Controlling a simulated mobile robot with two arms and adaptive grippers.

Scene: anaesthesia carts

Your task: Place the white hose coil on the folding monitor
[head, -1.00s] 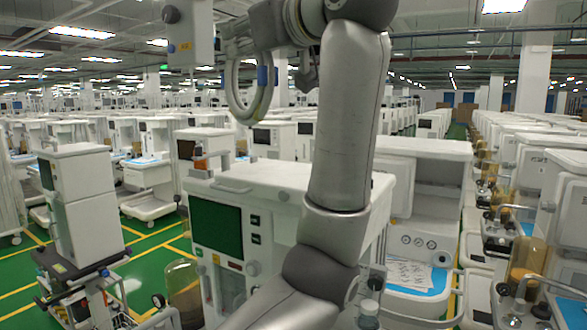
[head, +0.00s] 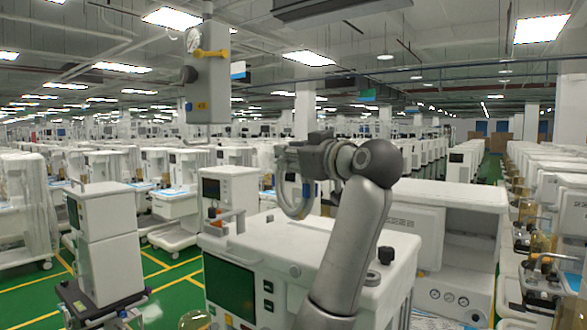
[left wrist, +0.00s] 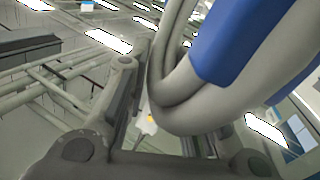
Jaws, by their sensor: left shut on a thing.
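The white hose coil (head: 280,185), a loop with a blue sleeve, hangs from my left gripper (head: 292,152). My left gripper is shut on the coil's upper part and holds it over the back of the large white cart. In the left wrist view the hose (left wrist: 185,112) with its blue sleeve (left wrist: 232,42) passes between the fingers (left wrist: 180,105). A white unit with a dark screen (head: 229,188), which may be the folding monitor, stands left of the coil; I cannot tell for sure. The coil is apart from it in the picture. My right gripper is out of view.
The large white cart (head: 262,250) has a green screen and a mostly bare top with a black knob (head: 386,255). A grey box with a gauge (head: 207,90) hangs above, left of the gripper. A white column cart (head: 105,240) stands left. Rows of carts fill the hall.

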